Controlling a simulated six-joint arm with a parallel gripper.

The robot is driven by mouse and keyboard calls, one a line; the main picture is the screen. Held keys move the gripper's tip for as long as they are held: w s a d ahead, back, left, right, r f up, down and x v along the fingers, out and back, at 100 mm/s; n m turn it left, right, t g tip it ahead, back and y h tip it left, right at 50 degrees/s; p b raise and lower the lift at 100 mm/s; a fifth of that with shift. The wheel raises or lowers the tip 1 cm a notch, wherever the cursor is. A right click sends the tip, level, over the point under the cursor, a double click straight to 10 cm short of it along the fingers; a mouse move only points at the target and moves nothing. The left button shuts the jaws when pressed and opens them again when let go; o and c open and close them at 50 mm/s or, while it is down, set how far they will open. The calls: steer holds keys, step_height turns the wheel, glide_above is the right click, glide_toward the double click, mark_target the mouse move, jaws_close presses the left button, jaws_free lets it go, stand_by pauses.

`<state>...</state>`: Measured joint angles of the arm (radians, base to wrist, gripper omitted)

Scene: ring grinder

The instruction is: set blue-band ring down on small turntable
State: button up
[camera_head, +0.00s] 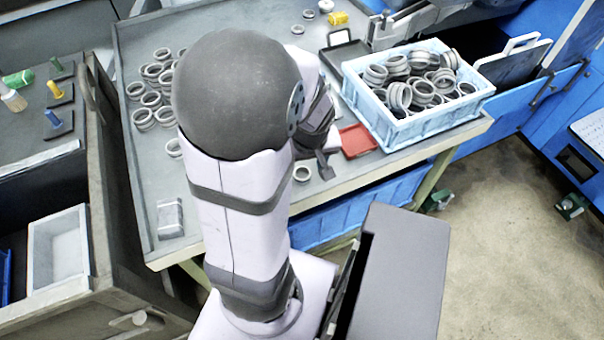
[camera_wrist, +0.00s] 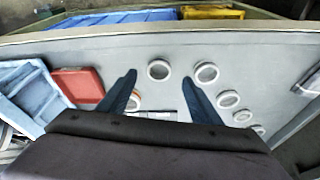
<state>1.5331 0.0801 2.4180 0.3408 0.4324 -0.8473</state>
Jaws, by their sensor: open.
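My gripper (camera_wrist: 163,85) is in the wrist view, its two dark fingers spread apart over the table. Nothing is held between them. In the head view the gripper (camera_head: 324,165) is partly hidden by my arm, low near the table's front edge. A grey ring (camera_head: 302,173) lies beside it; a ring (camera_wrist: 159,69) also lies just beyond the fingertips in the wrist view. Another ring with an orange tint (camera_wrist: 134,100) is partly hidden by the left finger. I cannot make out a blue band on any ring, nor identify the small turntable.
A blue crate (camera_head: 402,131) full of rings stands at the right of the table, by a red tray (camera_head: 357,141). Loose rings (camera_head: 150,99) lie at the left. A grey block (camera_head: 170,218) sits at the front left. Yellow and blue pegs (camera_head: 53,118) stand on the left cabinet.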

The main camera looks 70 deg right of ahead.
mark_target(302, 175)
steer(key=shift+b+x, duration=0.45)
steer(key=shift+x, duration=2.1)
steer(key=shift+d, duration=0.2)
steer(key=shift+r, duration=0.1)
steer(key=c, duration=1.2)
steer(key=shift+c, duration=0.2)
